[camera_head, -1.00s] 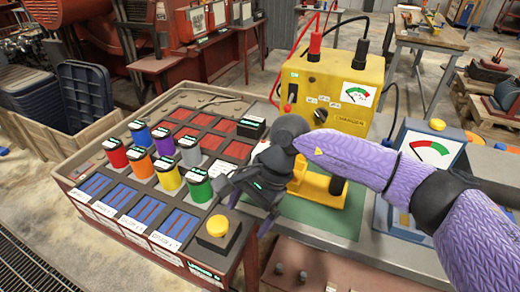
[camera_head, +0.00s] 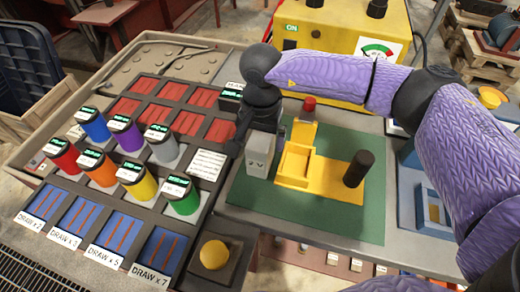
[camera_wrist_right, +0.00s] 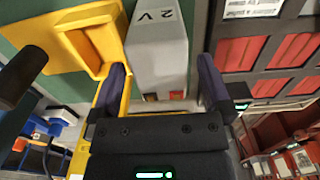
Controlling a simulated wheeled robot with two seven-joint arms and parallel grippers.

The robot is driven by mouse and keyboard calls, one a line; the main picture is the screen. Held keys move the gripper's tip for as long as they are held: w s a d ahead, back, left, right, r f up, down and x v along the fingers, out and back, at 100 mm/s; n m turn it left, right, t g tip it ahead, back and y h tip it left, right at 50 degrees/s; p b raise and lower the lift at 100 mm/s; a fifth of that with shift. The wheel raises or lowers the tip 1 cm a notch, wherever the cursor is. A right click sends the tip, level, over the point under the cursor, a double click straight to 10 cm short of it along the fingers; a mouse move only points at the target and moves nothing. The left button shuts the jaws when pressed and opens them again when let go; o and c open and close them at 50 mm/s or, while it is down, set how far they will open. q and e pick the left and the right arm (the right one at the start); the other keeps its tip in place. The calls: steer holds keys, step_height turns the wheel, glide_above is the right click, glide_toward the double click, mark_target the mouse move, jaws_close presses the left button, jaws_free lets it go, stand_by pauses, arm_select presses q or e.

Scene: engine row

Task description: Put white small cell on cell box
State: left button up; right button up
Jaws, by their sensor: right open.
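A small whitish-grey block marked "2 V" (camera_head: 259,160) stands on the green mat (camera_head: 338,217), beside the left side of a yellow holder (camera_head: 297,160) with a black knob. In the right wrist view the block (camera_wrist_right: 158,45) lies between the two fingers of my open right gripper (camera_wrist_right: 163,82), with gaps on both sides. In the head view my right gripper (camera_head: 252,140) is directly over the block, its fingers partly hidden by the wrist. I cannot tell for certain which thing is the cell box. My left gripper is not in view.
The yellow charger (camera_head: 340,28) stands behind; a blue frame (camera_head: 432,212) is at right.

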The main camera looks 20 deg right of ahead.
step_height(320, 180, down, 4)
steer(key=shift+r, duration=0.25)
steer(key=shift+w+r, duration=0.1)
jaws_close()
